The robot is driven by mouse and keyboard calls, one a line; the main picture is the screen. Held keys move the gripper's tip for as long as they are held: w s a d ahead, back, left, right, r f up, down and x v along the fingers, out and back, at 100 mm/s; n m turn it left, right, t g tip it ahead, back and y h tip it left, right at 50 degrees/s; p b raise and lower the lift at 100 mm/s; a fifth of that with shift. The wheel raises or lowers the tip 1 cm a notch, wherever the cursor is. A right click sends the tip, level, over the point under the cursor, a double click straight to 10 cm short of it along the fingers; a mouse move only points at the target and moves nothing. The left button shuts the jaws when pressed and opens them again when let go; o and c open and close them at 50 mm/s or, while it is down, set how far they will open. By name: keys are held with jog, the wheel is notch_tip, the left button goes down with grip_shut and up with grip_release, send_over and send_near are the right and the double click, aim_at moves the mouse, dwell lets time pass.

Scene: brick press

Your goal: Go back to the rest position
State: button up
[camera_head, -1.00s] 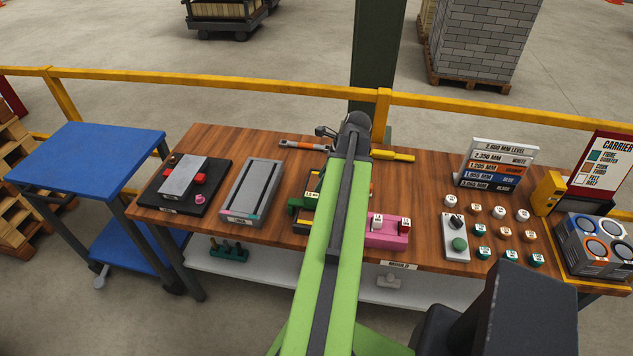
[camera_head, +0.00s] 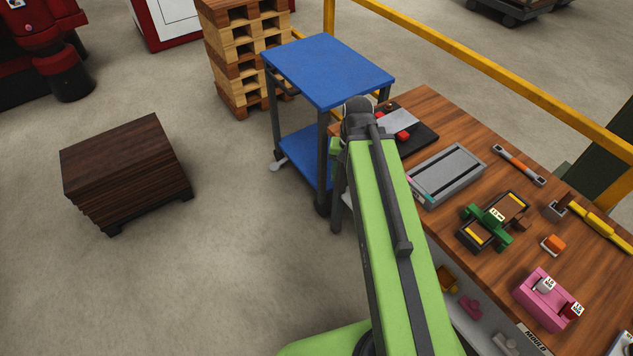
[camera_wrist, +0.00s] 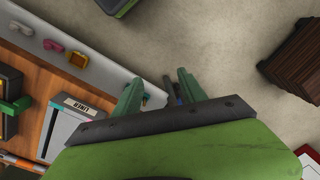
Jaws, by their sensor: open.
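My gripper (camera_wrist: 158,90) shows in the wrist view as two green fingers standing apart, with nothing clearly held between them. It points down over the floor beside the workbench's edge. In the head view my green arm reaches forward along the left end of the wooden workbench (camera_head: 590,270), and its far end is in front of the blue trolley (camera_head: 328,68). The gripper itself is hidden there behind the arm.
On the bench are a grey tray (camera_head: 447,172), a green clamp fixture (camera_head: 490,222), an orange block (camera_head: 553,245) and a pink block holder (camera_head: 547,300). A dark stack of boards (camera_head: 125,170) stands on the floor at left. Open floor lies between it and my arm.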

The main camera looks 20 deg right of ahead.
jog(key=a+n, duration=0.5)
jog(key=a, duration=0.5)
jog(key=shift+h, duration=0.3)
jog(key=shift+w+f+b, duration=0.1)
jog(key=shift+f+b, duration=2.2)
